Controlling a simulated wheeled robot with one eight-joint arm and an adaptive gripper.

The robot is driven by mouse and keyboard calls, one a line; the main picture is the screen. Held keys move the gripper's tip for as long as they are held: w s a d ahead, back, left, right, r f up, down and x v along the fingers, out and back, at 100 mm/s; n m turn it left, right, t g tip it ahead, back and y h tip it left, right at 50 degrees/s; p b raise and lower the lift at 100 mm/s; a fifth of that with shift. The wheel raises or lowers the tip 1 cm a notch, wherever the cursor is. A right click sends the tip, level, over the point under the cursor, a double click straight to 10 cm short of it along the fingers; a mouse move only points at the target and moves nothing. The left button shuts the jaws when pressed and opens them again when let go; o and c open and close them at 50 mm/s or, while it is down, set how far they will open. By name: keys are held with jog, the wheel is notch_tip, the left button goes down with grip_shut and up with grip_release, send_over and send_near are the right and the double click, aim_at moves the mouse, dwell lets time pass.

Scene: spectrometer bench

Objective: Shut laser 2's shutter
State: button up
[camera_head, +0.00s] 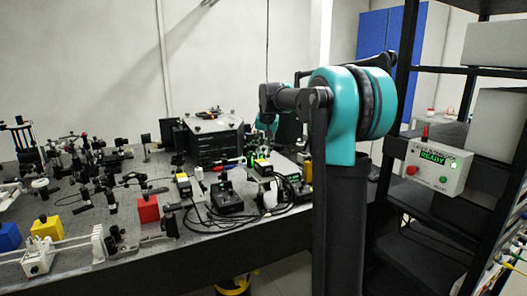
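No label for laser 2 or its shutter can be read in this view. My teal and black arm rises at centre right and reaches left above the back of the bench.
The optical bench (125,222) carries many small mounts, a red block (148,209), a yellow block (46,229) and a blue block (9,237). Black cables loop near its front edge. A grey box reading READY (436,168) with red and green buttons is at the dark rack (404,110).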

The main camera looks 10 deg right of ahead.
jog(key=shift+x, duration=0.85)
jog(key=shift+c, duration=0.2)
grip_shut()
jog(key=shift+s+a+h, duration=0.15)
jog(key=shift+a+h, duration=0.2)
jog(key=shift+h, duration=0.15)
jog(key=shift+a+t+h, duration=0.1)
jog(key=shift+t+h, duration=0.3)
jog(key=shift+h, duration=0.1)
